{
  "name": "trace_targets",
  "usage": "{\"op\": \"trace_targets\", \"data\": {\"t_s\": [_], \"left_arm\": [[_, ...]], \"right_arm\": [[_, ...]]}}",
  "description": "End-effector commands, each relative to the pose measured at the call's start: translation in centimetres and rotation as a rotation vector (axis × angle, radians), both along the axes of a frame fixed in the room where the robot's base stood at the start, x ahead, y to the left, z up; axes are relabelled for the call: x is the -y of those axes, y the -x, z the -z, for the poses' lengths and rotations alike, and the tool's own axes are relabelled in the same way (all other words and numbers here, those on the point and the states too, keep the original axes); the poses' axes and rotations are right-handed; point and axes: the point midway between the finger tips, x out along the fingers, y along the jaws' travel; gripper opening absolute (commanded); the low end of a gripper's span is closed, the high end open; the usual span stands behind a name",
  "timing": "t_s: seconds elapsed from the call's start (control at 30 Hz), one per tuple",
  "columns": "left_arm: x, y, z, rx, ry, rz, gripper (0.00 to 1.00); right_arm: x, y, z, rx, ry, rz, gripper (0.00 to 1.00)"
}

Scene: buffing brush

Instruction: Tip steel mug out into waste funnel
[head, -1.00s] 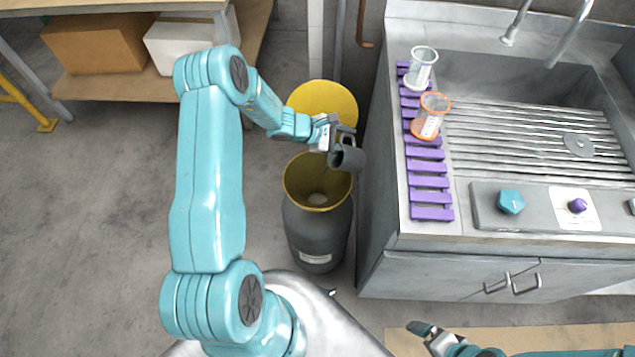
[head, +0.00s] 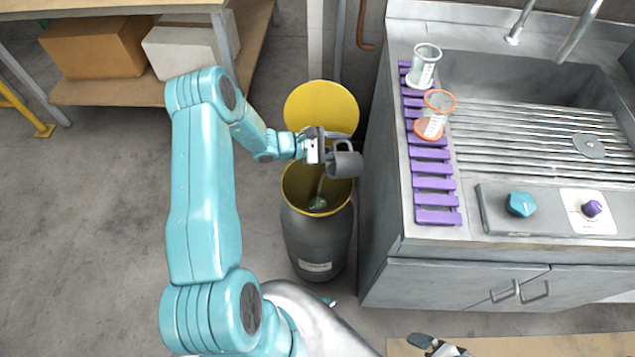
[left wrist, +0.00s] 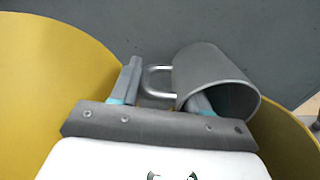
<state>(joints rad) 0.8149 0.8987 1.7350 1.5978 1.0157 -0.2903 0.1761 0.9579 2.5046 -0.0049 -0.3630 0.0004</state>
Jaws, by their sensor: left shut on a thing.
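The steel mug (head: 346,165) is dark grey and lies tipped on its side above the waste funnel. My left gripper (head: 326,150) is shut on it at its handle side. In the left wrist view the mug (left wrist: 205,72) shows its handle between the fingers (left wrist: 160,88) and its mouth turned to the lower right. The waste funnel (head: 291,191) is a yellow-lined opening on a grey drum, with a yellow round lid raised behind. A thin pale streak runs down inside the funnel below the mug. My right gripper (head: 437,345) is partly cut off at the bottom edge.
A steel sink counter (head: 385,215) stands close to the right of the drum. A purple slatted rack (head: 435,183) on it holds a clear beaker (head: 425,66) and an orange-rimmed beaker (head: 436,115). Shelving with boxes is at the upper left. The floor left of the drum is clear.

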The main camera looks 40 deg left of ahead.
Motion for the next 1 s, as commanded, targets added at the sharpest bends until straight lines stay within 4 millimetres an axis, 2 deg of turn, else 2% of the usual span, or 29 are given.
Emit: {"op": "trace_targets", "data": {"t_s": [1.0], "left_arm": [[-0.8, 1.3, -0.5, 0.086, 0.055, 0.0, 0.0]], "right_arm": [[0.0, 0.0, 0.4, 0.0, 0.0, 0.0, 1.0]]}}
